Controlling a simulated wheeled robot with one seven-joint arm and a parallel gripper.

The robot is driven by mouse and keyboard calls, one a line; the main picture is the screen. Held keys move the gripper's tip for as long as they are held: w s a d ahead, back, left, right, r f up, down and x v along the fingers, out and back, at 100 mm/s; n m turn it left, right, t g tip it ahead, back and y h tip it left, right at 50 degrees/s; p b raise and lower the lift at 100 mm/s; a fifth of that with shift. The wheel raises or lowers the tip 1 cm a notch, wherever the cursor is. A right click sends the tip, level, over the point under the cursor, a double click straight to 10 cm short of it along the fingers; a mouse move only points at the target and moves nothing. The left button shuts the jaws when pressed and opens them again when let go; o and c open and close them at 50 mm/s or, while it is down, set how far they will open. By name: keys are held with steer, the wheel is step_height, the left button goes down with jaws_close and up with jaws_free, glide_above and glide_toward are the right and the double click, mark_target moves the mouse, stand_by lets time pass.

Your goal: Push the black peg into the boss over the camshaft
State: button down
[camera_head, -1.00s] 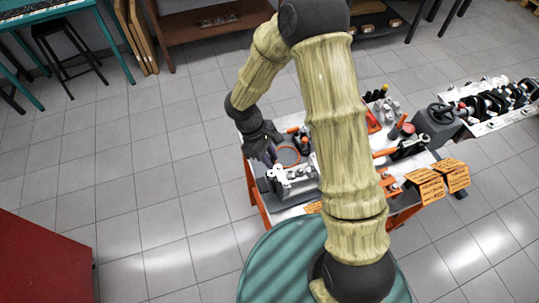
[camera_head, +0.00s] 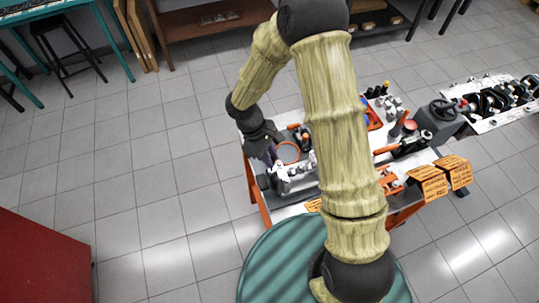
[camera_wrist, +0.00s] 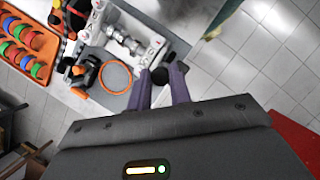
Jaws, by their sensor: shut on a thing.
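My gripper (camera_wrist: 160,76) is shut on the black peg (camera_wrist: 160,75), a short dark piece between the two purple fingers. The grey metal engine part with the camshaft (camera_wrist: 126,40) lies on the bench just beyond the fingertips, up and left in the wrist view. The peg appears apart from it, but I cannot tell the gap. The boss cannot be made out clearly. In the head view my gripper (camera_head: 267,153) is at the left edge of the bench, beside the metal part (camera_head: 294,180); the peg is not distinguishable there.
An orange ring (camera_wrist: 115,77) lies on the grey mat near the metal part. Open floor lies left of the bench.

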steer(key=shift+f+b, duration=1.65)
steer(key=shift+f, duration=0.45)
stand_by(1.8)
steer(key=c, duration=1.5)
jaws_free()
steer(key=shift+r, duration=0.2)
steer(key=shift+r+p, duration=0.35)
steer(key=shift+p, duration=0.1)
steer(key=shift+r+p, duration=0.8)
steer(key=shift+r, duration=0.2)
steer(key=o, duration=0.5)
steer(key=shift+o, duration=0.2)
